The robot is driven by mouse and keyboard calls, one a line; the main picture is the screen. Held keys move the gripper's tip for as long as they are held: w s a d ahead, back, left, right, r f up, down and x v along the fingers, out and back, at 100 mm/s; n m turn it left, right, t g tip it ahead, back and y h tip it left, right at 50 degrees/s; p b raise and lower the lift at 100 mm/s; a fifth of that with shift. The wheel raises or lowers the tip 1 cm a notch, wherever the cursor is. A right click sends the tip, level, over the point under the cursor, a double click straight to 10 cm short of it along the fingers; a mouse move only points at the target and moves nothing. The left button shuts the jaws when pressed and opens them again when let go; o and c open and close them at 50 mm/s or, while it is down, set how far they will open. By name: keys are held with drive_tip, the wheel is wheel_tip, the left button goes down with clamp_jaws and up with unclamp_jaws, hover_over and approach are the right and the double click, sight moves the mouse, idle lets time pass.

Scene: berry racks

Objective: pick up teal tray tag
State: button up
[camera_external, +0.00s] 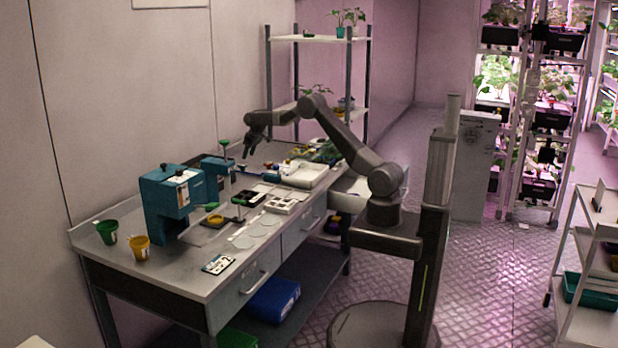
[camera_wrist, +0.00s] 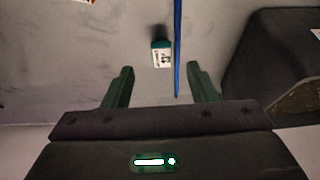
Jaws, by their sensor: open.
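The teal tray tag (camera_wrist: 161,55) shows in the wrist view as a small teal piece with a white printed label. It lies on a grey surface, just ahead of my fingertips and roughly midway between them. My gripper (camera_wrist: 160,67) is open and empty, with one green finger on each side. In the external view my gripper (camera_external: 254,150) points down over the far part of the workbench, near the wall. I cannot make out the tag in the external view.
A thin blue rod (camera_wrist: 177,45) lies right beside the tag. A dark bulky object (camera_wrist: 265,50) stands to the right. On the workbench (camera_external: 195,271) are a teal machine (camera_external: 160,206), a green cup (camera_external: 107,232), a yellow cup (camera_external: 139,250) and a white tray (camera_external: 304,174).

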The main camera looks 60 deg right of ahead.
sight(245, 165)
drive_tip(key=shift+p+x, duration=1.1)
drive_tip(key=shift+x, duration=2.45)
drive_tip(key=shift+a, duration=0.1)
drive_tip(key=c, duration=1)
